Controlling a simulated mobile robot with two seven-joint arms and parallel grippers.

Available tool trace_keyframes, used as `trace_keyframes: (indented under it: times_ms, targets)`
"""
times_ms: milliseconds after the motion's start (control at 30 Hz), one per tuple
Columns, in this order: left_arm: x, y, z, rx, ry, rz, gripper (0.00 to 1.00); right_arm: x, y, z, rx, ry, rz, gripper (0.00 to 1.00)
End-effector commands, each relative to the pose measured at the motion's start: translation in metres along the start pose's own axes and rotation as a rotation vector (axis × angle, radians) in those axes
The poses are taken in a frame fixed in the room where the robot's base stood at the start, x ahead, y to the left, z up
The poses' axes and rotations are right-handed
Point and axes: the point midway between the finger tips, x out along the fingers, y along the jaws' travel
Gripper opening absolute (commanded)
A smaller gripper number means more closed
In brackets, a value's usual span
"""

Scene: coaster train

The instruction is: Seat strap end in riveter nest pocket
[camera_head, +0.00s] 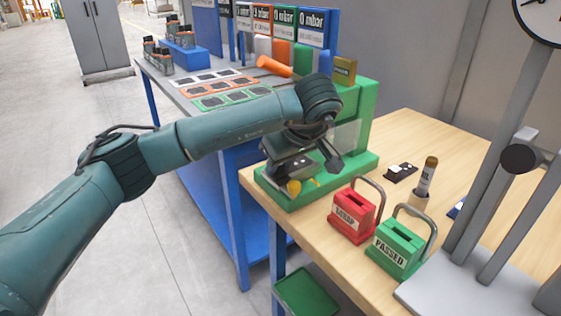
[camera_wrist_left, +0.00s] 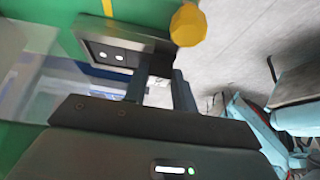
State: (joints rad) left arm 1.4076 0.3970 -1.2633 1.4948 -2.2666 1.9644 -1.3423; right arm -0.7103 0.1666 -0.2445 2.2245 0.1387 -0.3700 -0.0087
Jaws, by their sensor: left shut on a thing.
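The green riveter (camera_head: 365,130) stands on the near left corner of the wooden bench. My left gripper (camera_head: 308,158) is at its front, low over its base. In the left wrist view the two fingers of my left gripper (camera_wrist_left: 158,92) reach up to a dark block (camera_wrist_left: 115,52) with two bright round spots. They are shut on what seems to be the strap end, which is mostly hidden there. Whether it lies in the nest pocket cannot be told. A yellow knob (camera_wrist_left: 188,25) sits beside the block; it also shows in the head view (camera_head: 293,187). My right gripper is not in view.
A red box (camera_head: 352,213) and a green PASSED box (camera_head: 396,247), both with handles, stand right of the riveter. A marker in a holder (camera_head: 425,180) is behind them. A grey stand (camera_head: 500,200) is at right. A blue bench (camera_head: 190,90) holds trays at left.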

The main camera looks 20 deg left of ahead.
Motion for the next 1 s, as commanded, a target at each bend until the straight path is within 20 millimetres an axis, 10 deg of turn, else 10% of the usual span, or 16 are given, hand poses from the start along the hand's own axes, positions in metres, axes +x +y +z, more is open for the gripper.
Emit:
trace_keyframes:
  times_ms: [233, 267, 500, 1000]
  targets:
    - [0.003, 0.000, 0.002, 0.000, 0.001, 0.000, 0.04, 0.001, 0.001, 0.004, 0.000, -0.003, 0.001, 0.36]
    - [0.003, 0.000, 0.001, 0.000, 0.001, 0.000, 0.28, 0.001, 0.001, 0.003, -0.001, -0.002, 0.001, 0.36]
    - [0.002, 0.000, 0.001, 0.000, 0.000, 0.000, 0.48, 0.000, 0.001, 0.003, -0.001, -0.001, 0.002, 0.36]
    - [-0.031, 0.001, -0.001, 0.000, 0.003, 0.005, 0.48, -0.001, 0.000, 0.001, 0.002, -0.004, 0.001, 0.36]
